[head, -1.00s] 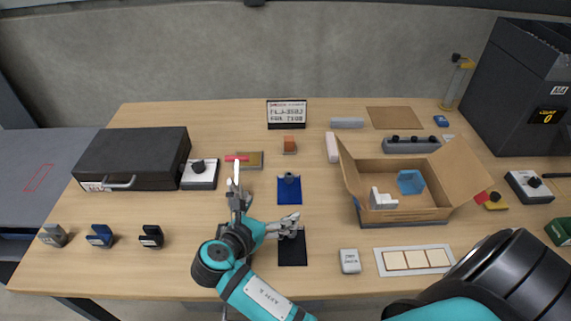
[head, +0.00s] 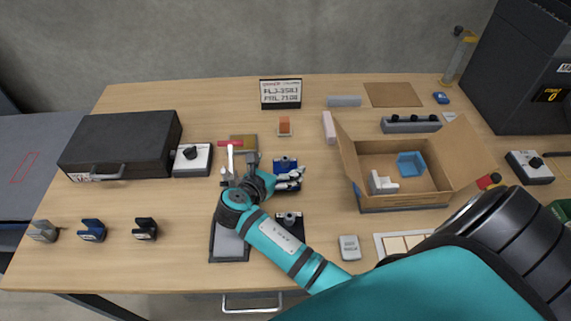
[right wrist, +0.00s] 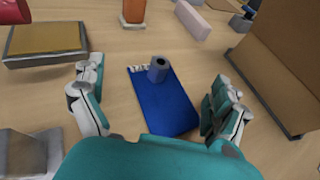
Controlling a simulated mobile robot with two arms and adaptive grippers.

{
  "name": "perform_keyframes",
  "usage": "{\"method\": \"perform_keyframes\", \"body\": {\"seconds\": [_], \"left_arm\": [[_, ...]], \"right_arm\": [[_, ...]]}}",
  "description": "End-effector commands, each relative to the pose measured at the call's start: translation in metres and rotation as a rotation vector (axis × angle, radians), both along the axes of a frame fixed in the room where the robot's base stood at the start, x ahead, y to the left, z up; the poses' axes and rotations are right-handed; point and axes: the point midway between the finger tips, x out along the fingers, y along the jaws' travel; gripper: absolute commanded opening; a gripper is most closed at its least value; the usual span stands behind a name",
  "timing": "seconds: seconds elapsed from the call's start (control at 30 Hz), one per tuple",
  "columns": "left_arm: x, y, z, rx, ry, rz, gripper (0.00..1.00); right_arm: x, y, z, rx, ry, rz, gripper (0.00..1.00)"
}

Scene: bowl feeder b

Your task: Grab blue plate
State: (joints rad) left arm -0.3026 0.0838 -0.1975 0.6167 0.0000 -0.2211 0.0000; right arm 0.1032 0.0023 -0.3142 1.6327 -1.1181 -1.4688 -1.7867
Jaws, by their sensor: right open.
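The blue plate (right wrist: 162,105) lies flat on the table, with a short grey-blue hollow cylinder (right wrist: 157,70) standing near its far end. In the head view the blue plate (head: 283,164) is partly covered by my right gripper (head: 292,179). In the right wrist view my right gripper (right wrist: 157,88) is open. One finger shows on each side of the plate, with a gap to it on both sides, and nothing is between them in grip. My left gripper is not in view.
A cardboard box (head: 405,202) stands right of the plate. A yellow-topped block (right wrist: 45,40) lies to its left, and an orange block (head: 284,125) behind it. A black plate (head: 291,228) and a grey plate (head: 230,246) lie nearer me. A black case (head: 120,145) stands far left.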

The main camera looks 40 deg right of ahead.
Motion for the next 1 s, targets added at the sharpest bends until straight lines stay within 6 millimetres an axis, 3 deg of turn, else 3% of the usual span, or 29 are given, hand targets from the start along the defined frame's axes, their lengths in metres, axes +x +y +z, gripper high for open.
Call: {"method": "perform_keyframes", "body": {"seconds": [0.2, 0.5, 1.0], "left_arm": [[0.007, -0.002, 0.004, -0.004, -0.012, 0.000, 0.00], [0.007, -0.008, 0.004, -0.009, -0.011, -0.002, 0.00], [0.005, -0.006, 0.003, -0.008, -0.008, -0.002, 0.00]], "right_arm": [[0.016, -0.024, -0.011, -0.002, 0.001, 0.000, 1.00], [0.018, -0.028, -0.014, 0.000, 0.002, 0.002, 1.00], [0.018, -0.028, -0.015, 0.001, 0.002, 0.002, 0.36]]}}
